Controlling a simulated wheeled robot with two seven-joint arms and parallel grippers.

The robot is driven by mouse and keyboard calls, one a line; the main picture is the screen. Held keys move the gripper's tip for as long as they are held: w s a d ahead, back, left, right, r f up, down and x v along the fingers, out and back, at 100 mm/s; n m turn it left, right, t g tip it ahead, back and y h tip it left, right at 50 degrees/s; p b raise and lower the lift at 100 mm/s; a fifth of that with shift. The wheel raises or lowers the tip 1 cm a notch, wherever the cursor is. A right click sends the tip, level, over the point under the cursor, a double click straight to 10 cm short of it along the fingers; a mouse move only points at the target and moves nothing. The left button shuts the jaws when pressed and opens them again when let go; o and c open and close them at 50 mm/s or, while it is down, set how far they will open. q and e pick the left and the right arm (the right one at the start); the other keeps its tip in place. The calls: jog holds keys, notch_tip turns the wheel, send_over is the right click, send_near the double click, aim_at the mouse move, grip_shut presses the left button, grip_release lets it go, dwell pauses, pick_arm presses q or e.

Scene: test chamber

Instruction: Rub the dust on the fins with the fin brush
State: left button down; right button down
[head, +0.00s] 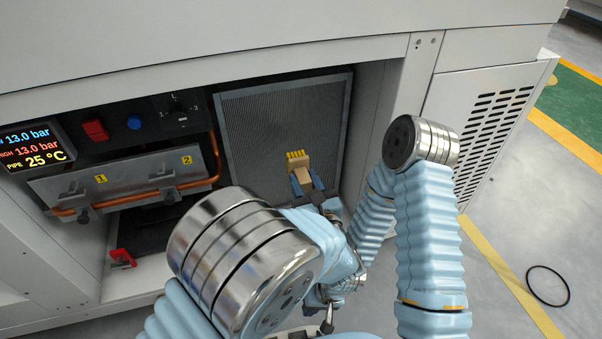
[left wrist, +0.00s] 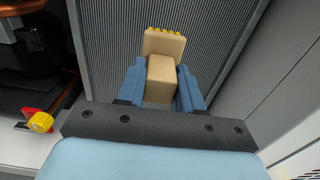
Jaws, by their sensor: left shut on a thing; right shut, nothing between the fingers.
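The fin brush (head: 297,161), a tan block with yellow bristles, is held between the blue fingers of my left gripper (head: 308,182). It also shows in the left wrist view (left wrist: 163,62), bristles pointing away from the gripper. My left gripper is shut on it. The brush is in front of the grey finned panel (head: 262,115), which also fills the back of the left wrist view (left wrist: 215,40). I cannot tell whether the bristles touch the fins. No separate dust patch stands out. My right gripper (head: 327,322) is low in the head view, mostly hidden by my arms, and shut and empty.
Left of the fins are a display (head: 35,146), a red switch (head: 95,130), a blue button (head: 134,122) and copper piping (head: 214,160). A red-handled part (head: 122,258) sits on the bay floor. The bay's right side wall (head: 375,100) is close to the fins. A black ring (head: 547,286) lies on the floor.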

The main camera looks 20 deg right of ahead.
pick_arm(q)
jog(key=shift+s, duration=0.25)
jog(key=shift+s, duration=1.4)
jog(key=shift+s+d, duration=0.15)
jog(key=shift+s, duration=0.05)
jog(key=shift+f, duration=0.1)
